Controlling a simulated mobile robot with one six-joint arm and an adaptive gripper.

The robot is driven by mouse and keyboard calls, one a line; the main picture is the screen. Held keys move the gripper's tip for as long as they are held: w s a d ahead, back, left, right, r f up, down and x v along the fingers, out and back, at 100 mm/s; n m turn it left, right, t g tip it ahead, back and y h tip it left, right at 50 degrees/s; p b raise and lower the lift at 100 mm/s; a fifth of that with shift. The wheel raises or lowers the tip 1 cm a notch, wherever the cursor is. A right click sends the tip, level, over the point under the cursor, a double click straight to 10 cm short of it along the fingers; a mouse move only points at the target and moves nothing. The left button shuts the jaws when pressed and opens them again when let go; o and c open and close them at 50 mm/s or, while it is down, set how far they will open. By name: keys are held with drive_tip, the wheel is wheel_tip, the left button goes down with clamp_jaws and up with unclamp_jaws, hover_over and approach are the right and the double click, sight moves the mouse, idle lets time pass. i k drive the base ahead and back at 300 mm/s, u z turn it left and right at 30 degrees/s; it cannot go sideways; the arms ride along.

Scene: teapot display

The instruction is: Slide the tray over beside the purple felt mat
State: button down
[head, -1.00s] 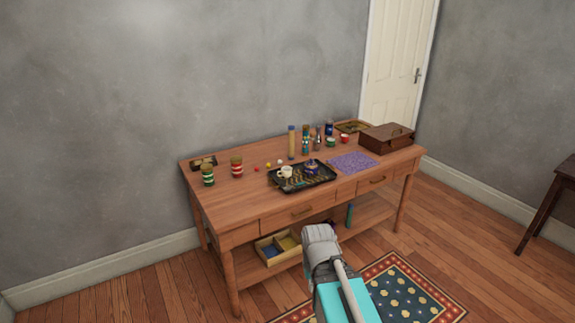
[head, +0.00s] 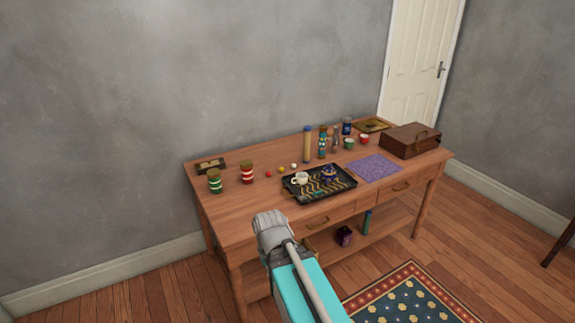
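A black tray (head: 341,189) with a gold wavy pattern lies on the wooden table (head: 262,207), near its front edge. A white cup (head: 299,179) and a small dark blue teapot (head: 329,174) stand on it. The purple felt mat (head: 375,168) lies flat just right of the tray, with a narrow strip of table at most between them. My arm reaches up from the bottom of the head view and ends in front of the table, lower left of the tray.
Two striped jars (head: 246,172) stand at the left. A brown wooden case (head: 411,141) stands right of the mat. Bare tabletop lies left of the tray.

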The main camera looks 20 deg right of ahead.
sight(344, 182)
drive_tip(key=u, duration=0.05)
drive_tip(key=i, duration=0.75)
drive_tip(key=z, duration=0.5)
drive_tip(key=i, duration=0.75)
drive_tip(key=z, duration=0.45)
